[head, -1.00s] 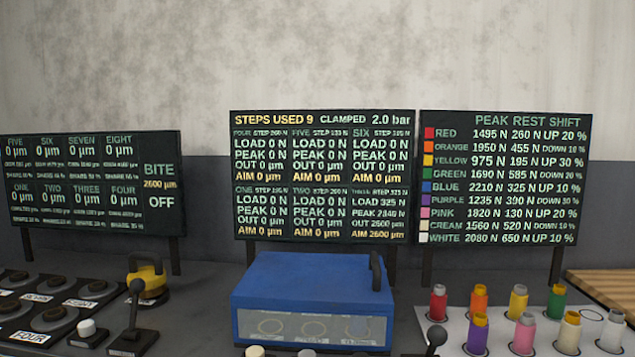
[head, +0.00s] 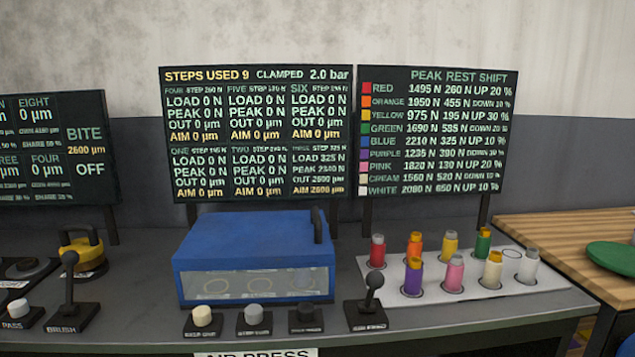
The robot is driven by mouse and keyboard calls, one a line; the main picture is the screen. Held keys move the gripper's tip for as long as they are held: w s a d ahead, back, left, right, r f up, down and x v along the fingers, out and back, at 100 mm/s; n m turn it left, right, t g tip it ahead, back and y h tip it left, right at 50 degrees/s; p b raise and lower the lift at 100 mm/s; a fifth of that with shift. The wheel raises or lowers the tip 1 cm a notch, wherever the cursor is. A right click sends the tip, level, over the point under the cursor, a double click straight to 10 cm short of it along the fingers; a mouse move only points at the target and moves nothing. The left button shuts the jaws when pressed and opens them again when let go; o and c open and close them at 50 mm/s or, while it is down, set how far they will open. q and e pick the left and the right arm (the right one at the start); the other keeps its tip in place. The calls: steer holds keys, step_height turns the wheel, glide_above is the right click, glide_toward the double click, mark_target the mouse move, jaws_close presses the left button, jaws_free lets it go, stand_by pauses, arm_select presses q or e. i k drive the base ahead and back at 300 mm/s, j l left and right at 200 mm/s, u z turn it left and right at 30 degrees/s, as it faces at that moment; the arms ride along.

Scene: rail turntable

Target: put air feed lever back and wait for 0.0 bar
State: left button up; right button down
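The air feed lever (head: 371,292) is a black stick with a round knob on a small dark base, at the front right of the blue press box. Its base label is too blurred to read surely. The stick stands nearly upright with the knob tipped slightly right. The middle display (head: 256,133) reads STEPS USED 9, CLAMPED and 2.0 bar. The blue press box (head: 250,243) has its lid down, with a clear front window and a black handle at its right. Neither of my grippers is in view.
Several coloured bottles (head: 455,272) stand in a pale tray right of the lever. Three buttons (head: 254,318) sit before the press. A wooden table (head: 560,250) with a green disc (head: 615,254) is at right.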

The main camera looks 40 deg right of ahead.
mark_target(375, 280)
steer(key=z, duration=1.45)
